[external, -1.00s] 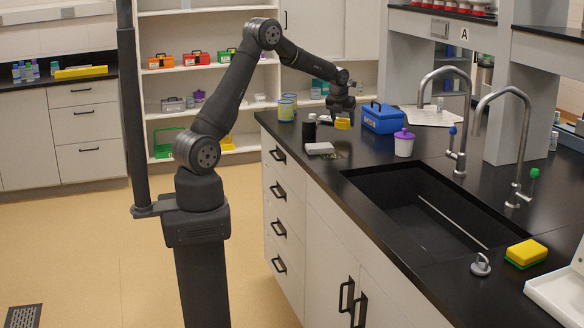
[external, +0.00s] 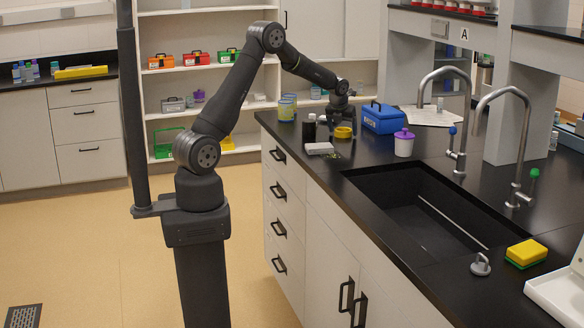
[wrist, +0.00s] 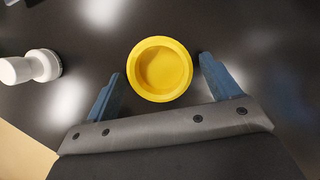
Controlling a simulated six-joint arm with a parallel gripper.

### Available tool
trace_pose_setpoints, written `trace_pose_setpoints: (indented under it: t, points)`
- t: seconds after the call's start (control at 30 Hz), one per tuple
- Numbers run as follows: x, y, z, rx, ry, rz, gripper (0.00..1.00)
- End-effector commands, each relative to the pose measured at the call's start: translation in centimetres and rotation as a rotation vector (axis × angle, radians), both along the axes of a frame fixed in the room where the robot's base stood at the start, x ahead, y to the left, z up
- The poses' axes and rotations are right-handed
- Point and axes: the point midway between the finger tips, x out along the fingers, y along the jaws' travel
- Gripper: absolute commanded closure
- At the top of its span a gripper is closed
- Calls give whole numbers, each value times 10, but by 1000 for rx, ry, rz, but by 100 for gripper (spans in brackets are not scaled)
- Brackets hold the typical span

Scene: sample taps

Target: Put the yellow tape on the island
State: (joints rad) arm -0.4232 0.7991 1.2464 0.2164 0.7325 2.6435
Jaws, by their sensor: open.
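The yellow tape (external: 343,132) is a round ring lying flat on the black top of the island (external: 309,165), left of the blue box. In the wrist view the yellow tape (wrist: 160,92) shows as a ring around a darker yellow middle. My gripper (external: 340,124) is just above the counter at the tape. In the wrist view its two blue-grey fingers stand apart on either side of the tape, with dark counter showing in the gaps. My gripper is open and holds nothing.
A blue box (external: 382,118) and a white jar with a purple lid (external: 403,145) stand right of the tape.

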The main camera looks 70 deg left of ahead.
Motion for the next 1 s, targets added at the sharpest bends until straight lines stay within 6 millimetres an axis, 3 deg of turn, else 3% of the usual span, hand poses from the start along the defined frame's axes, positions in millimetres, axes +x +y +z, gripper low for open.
trace_pose_setpoints:
  t: [0.17, 0.5, 0.7, 1.0]
  points:
    - [-2, -2, 12, 1, -2, 0, 18]
    - [-20, -22, 76, 0, -2, -2, 18]
    - [-29, -31, 104, 0, -1, 0, 18]
    - [-33, -34, 114, -1, 0, 0, 14]
